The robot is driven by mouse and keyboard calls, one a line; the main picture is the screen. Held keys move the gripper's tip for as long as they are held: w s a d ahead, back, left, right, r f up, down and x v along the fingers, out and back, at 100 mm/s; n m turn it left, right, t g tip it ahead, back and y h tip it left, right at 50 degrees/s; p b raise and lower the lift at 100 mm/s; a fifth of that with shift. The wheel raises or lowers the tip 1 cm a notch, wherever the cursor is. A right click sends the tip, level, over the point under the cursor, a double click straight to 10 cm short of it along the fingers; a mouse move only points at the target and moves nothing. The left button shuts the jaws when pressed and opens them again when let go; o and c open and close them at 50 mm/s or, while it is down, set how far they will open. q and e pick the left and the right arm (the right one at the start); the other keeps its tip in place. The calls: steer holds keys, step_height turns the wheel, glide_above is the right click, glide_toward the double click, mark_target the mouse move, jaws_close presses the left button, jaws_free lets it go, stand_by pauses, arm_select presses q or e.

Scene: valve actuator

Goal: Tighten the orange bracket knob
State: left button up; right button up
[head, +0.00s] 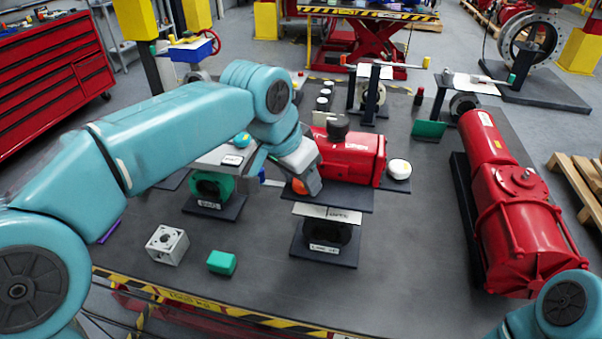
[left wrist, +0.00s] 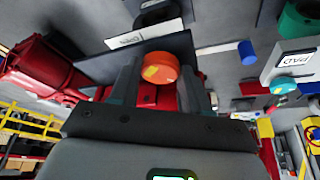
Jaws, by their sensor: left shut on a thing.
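The orange bracket knob (left wrist: 160,68) sits between the two fingers of my left gripper (left wrist: 157,84) in the left wrist view, and the fingers are shut on it. In the head view the knob (head: 300,187) shows only as a small orange patch beside my left gripper (head: 309,184). The red actuator (head: 345,155) stands just right of the gripper, on a dark bracket plate (head: 335,197). Most of the knob is hidden by the gripper in the head view. My right gripper is out of view; only part of my right arm shows at the lower right.
A large red actuator (head: 517,215) lies on the right of the table. A green block (head: 222,262) and a grey cube-like part (head: 167,244) lie at the front left. A green valve (head: 212,188) stands left of the bracket. The table front right of centre is clear.

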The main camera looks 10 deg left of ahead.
arm_select(q)
steer(key=o, duration=1.1)
steer(key=shift+s+r, duration=0.1)
steer(key=shift+c, duration=0.2)
